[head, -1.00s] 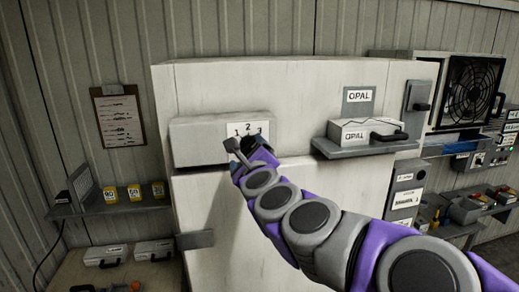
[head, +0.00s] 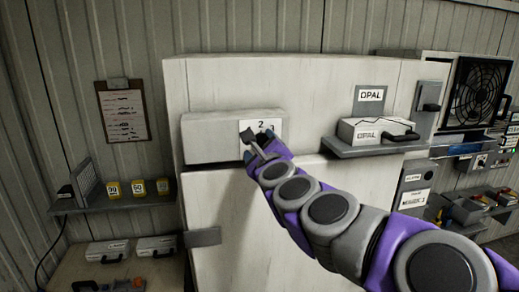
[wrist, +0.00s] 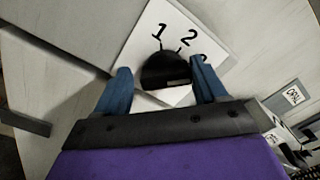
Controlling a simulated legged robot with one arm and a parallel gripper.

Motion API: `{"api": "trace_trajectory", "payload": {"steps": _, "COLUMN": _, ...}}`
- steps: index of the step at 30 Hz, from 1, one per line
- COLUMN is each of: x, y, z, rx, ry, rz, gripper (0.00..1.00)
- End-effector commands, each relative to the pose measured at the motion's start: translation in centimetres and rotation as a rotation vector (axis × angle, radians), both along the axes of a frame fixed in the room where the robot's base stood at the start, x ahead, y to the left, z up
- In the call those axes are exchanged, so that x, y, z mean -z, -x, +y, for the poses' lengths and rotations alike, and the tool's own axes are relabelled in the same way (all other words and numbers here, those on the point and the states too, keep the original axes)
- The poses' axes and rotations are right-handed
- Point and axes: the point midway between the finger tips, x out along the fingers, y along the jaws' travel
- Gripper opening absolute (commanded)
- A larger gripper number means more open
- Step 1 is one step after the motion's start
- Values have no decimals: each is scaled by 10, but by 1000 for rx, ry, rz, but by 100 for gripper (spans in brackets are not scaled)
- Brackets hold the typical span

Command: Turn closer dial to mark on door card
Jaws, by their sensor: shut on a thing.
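The closer dial (wrist: 166,70) is a black round knob on a white plate (wrist: 140,38) marked 1, 2 and a partly hidden 3. The plate (head: 262,124) sits on a long grey closer box (head: 215,139) across the big pale door (head: 235,230). My gripper (wrist: 163,84) has its two blue fingers on either side of the dial and is shut on it. The gripper is tilted against the plate. It covers part of the plate in the head view (head: 258,147). I cannot tell which number the dial points at. No card is clearly identifiable as the door card.
A shelf (head: 375,148) with an OPAL case juts from the door at right. A clipboard (head: 122,112) hangs on the wall at left, its text unreadable. A shelf (head: 115,203) with yellow tags is below it. A fan unit (head: 476,92) stands far right.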

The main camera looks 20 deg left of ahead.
Motion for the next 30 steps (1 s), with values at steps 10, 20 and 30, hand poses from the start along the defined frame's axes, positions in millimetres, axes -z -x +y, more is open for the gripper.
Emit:
{"api": "trace_trajectory", "payload": {"steps": 10, "x": 8, "y": 5, "z": 3, "rx": -13, "ry": 4, "rz": 15, "gripper": 29}}
{"api": "trace_trajectory", "payload": {"steps": 20, "x": 7, "y": 6, "z": 5, "rx": -13, "ry": 23, "rz": 2, "gripper": 29}}
{"api": "trace_trajectory", "payload": {"steps": 30, "x": 7, "y": 6, "z": 4, "rx": -12, "ry": 185, "rz": -99, "gripper": 29}}
